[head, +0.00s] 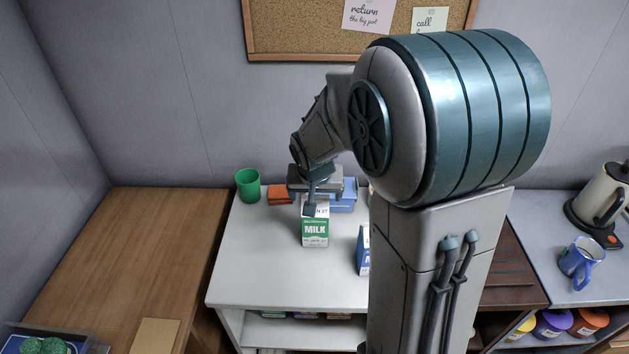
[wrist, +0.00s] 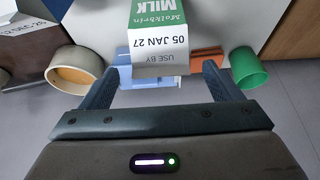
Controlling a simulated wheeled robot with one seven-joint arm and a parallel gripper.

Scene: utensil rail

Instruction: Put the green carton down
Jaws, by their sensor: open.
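The green carton (head: 315,232), a white and green milk carton, stands upright on the white counter top (head: 262,265) in the head view. It also shows in the wrist view (wrist: 158,45), with its printed top towards me. My gripper (head: 314,206) is at the carton's top from above. In the wrist view my gripper (wrist: 158,69) is open, one finger on each side of the carton, with gaps between the fingers and its sides. The head view hides part of the carton's top behind a finger.
A green cup (head: 248,185), an orange item (head: 280,194) and a blue container (head: 344,197) stand behind the carton. A blue carton (head: 363,250) is to its right, partly hidden by my arm. A round tan-lined container (wrist: 76,73) shows in the wrist view. The counter's front left is clear.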

